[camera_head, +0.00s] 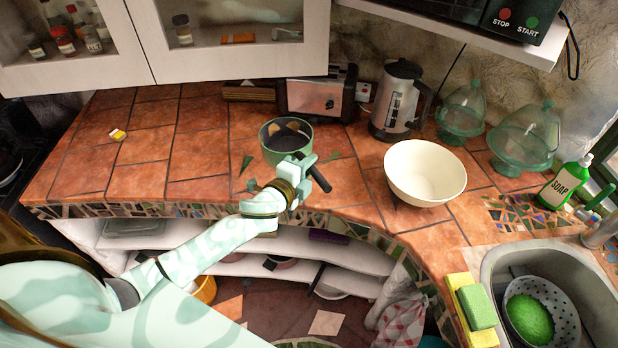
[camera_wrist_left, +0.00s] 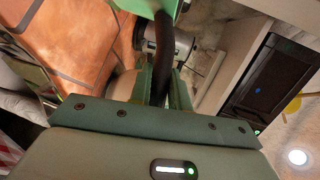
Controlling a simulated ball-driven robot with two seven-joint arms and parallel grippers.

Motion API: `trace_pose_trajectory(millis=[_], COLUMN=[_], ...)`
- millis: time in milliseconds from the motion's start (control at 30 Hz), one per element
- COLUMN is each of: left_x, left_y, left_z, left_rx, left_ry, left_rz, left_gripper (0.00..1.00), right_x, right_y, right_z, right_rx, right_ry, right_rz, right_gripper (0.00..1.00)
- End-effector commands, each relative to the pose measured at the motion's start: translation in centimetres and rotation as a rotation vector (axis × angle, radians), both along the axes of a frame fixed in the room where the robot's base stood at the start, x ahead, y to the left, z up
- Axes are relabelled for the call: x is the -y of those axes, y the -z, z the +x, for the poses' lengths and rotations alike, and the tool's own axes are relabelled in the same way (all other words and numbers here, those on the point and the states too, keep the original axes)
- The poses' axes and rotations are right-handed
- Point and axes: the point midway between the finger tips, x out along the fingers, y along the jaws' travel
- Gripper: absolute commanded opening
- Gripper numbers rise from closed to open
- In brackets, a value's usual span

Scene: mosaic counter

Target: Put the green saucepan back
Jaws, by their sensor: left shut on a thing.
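The green saucepan (camera_head: 285,135) is over the tiled counter in front of the toaster, upright, its dark inside facing up. Its black handle (camera_head: 319,178) points toward the front right. My left gripper (camera_head: 304,176) is shut on this handle; in the left wrist view the handle (camera_wrist_left: 163,45) runs between the fingers (camera_wrist_left: 165,90), with part of the green pan body (camera_wrist_left: 148,6) at the top edge. I cannot tell whether the pan's bottom touches the counter. My right gripper is not in view.
A cream bowl (camera_head: 425,172) stands right of the pan, with a kettle (camera_head: 397,100) and toaster (camera_head: 312,97) behind. Glass domes (camera_head: 524,138), a soap bottle (camera_head: 565,184) and the sink (camera_head: 492,270) are farther right. White shelves (camera_head: 345,262) hold items below. The counter's left is mostly clear.

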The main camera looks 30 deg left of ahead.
Motion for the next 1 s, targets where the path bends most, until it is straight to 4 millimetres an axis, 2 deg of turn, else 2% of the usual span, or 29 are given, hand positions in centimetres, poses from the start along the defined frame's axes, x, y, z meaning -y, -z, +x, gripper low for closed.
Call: trace_pose_trajectory(millis=[33,100,367,533,633,833,867,900,933,1000], left_x=[-0.2,-0.6,-1.3,-1.3,-1.3,-1.3,-1.3,-1.3,-1.3,-1.3], left_y=[1.7,2.8,4.7,7.4,8.0,7.8,8.1,8.1,8.1,8.1], left_z=[0.7,1.6,3.3,3.5,3.5,3.5,3.4,3.4,3.4,3.4], left_rx=[-0.003,-0.002,0.000,-0.004,-0.002,-0.002,-0.006,-0.006,-0.006,-0.006], left_ry=[0.000,0.000,0.000,0.001,0.002,0.002,0.001,0.001,0.001,0.001], left_rz=[-0.001,-0.002,-0.001,-0.003,-0.002,-0.002,-0.005,-0.005,-0.005,-0.005], left_gripper=[0.00,0.00,0.00,0.00,0.00,0.00,0.24,0.35,0.41,0.41], right_x=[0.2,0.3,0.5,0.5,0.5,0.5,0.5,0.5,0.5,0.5], right_y=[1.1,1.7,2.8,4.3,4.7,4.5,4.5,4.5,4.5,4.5], right_z=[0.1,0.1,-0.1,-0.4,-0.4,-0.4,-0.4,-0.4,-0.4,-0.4], right_rx=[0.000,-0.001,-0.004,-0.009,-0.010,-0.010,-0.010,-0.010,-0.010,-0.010], right_ry=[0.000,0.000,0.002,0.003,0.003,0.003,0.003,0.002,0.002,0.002], right_rz=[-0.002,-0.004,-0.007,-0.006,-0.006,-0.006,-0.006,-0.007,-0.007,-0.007], right_gripper=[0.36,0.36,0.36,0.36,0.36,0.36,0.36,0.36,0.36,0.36])
